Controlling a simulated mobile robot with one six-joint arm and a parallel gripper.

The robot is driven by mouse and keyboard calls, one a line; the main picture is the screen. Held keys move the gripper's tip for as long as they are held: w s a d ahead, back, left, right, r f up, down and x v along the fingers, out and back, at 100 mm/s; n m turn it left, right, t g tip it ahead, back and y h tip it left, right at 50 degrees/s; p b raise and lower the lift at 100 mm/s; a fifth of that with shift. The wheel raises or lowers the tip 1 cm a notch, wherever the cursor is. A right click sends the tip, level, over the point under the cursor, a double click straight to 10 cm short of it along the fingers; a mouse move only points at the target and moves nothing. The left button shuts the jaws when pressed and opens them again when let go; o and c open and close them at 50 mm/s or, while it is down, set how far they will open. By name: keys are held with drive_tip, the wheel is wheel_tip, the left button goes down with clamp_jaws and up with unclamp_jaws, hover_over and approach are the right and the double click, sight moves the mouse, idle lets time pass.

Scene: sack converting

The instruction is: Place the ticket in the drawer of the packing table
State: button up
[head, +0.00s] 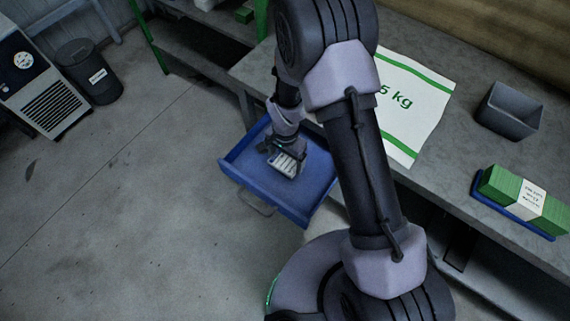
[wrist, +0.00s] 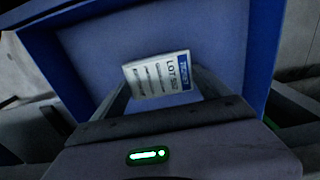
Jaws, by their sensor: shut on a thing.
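The ticket (wrist: 158,74) is a small white card with printed text and a blue patch reading "TICKET". My gripper (wrist: 162,88) is shut on it, with one finger at each side in the wrist view. In the head view the ticket (head: 287,164) shows below my gripper (head: 281,154), over the inside of the open blue drawer (head: 262,187). The drawer is pulled out from the packing table (head: 460,75), and its floor also fills the wrist view (wrist: 225,50). I cannot tell whether the ticket touches the drawer floor.
A white sack (head: 420,92) marked "5 kg" lies on the table. A grey bin (head: 510,110) and a blue tray (head: 490,203) with a banded green stack (head: 522,198) stand to its right. A dark waste bin (head: 90,72) stands far left. The floor left of the drawer is clear.

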sight(286, 161)
wheel_tip(286, 161, down, 3)
drive_tip(key=shift+f+b, duration=0.15)
drive_tip(key=shift+b, duration=0.4)
